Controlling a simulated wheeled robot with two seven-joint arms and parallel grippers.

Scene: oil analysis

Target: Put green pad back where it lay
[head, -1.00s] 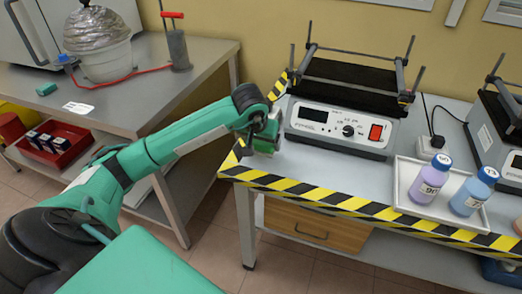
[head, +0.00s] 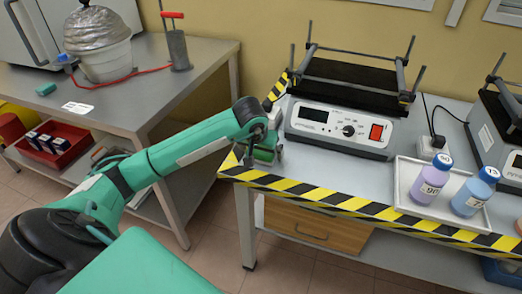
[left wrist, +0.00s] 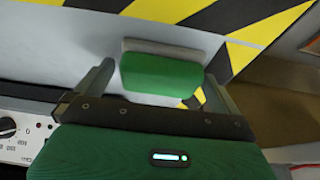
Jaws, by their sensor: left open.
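The green pad (left wrist: 162,73) shows in the left wrist view as a small green block with a grey layer along its far side. It is between the two fingers of my left gripper (left wrist: 158,80), with a gap on each side. The fingers are open. In the head view the pad (head: 264,156) is at the left front corner of the right bench, partly hidden by my left gripper (head: 265,153). The pad appears to rest on the bench top. My right gripper is out of view.
Yellow-black tape edges the right bench (head: 310,172). A shaker (head: 335,130) stands close behind the pad. A white tray (head: 408,170) with two bottles is to the right. A small teal block (head: 46,89) lies on the left table (head: 130,108).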

